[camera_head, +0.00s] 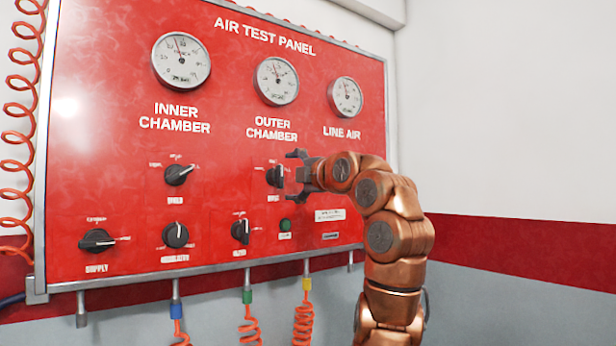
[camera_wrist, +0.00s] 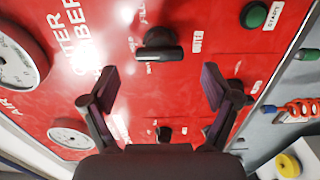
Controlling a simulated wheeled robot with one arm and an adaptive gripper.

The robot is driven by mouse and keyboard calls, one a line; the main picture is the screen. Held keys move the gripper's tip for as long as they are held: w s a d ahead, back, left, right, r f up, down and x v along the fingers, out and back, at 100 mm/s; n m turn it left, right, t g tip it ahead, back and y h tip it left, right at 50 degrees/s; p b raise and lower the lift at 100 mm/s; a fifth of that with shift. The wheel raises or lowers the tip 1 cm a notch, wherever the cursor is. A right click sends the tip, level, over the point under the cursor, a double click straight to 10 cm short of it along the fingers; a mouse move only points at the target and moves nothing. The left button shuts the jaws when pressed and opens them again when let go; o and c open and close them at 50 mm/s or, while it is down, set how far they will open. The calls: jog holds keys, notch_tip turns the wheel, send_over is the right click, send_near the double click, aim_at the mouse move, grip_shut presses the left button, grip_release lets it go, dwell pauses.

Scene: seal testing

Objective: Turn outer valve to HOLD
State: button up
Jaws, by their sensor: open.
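The outer valve is a black knob (camera_head: 274,177) on the red panel, below the OUTER CHAMBER gauge. Its grip bar stands roughly upright in the head view. In the wrist view, which is turned sideways, the knob (camera_wrist: 160,45) lies ahead of my gripper, its bar roughly level across the picture. My gripper (camera_head: 298,176) is at the knob's right in the head view, hiding part of it and its markings. The fingers are spread wide and empty in the wrist view (camera_wrist: 160,80), apart from the knob.
The red panel (camera_head: 110,200) carries several gauges and other knobs. A green START button (camera_head: 285,225) sits just below the outer valve, and another knob (camera_head: 240,231) is lower left. Orange coiled hoses (camera_head: 303,325) hang underneath. The wall at right is clear.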

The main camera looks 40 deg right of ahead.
jog(key=shift+s+a+r, duration=0.1)
jog(key=shift+s+a, duration=0.05)
jog(key=shift+s, duration=0.4)
jog(key=shift+s+a, duration=0.15)
jog(key=shift+s, duration=2.35)
jog(key=shift+s, duration=0.1)
